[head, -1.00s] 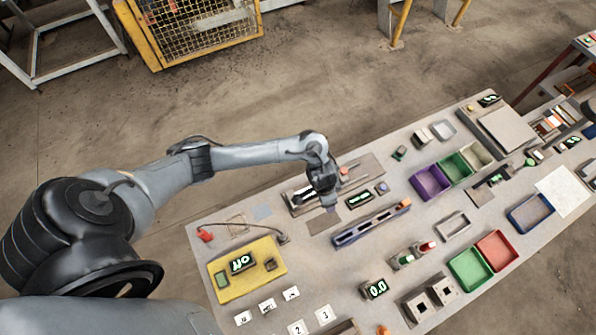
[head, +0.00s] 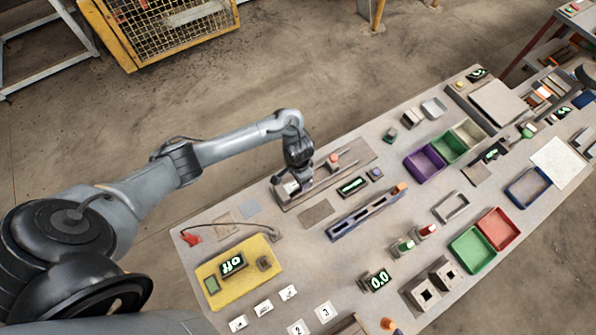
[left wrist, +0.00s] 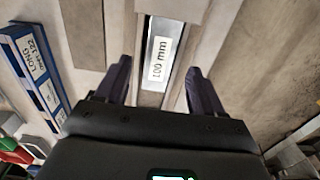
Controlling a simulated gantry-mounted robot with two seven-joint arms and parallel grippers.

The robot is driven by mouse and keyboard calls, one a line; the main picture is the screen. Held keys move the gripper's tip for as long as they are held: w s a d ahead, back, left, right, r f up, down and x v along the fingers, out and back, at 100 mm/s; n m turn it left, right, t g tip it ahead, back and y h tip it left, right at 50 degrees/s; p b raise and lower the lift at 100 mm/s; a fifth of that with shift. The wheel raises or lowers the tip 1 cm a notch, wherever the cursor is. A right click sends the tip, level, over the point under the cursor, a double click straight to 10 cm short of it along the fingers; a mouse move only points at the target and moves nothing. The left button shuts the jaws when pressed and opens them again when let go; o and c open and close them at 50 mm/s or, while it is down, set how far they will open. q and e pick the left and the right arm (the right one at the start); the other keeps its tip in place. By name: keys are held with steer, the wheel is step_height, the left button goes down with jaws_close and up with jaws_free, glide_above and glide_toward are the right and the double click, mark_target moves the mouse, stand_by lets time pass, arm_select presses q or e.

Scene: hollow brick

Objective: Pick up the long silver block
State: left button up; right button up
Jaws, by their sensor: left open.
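The long silver block (left wrist: 163,60) shows in the left wrist view with a white label reading 100 mm, lying in a grey holder. In the head view my left gripper (head: 305,188) is over the left part of the grey fixture plate (head: 350,158) and hides most of the block. In the left wrist view its two dark fingers (left wrist: 161,88) are open, one on each side of the block, with gaps between. I cannot tell exactly how high they are above it. My right gripper is not in view.
A blue slotted rack (head: 368,213) lies to the right of my left gripper and also shows in the left wrist view (left wrist: 38,70), marked LONG. A yellow panel (head: 238,272) with a cable sits at left. Purple (head: 424,163), green and red bins stand further right.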

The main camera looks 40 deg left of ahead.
arm_select(q)
steer(key=shift+w+d+f, duration=0.1)
steer(key=shift+f, duration=1.8)
steer(key=shift+r, duration=0.1)
jaws_close()
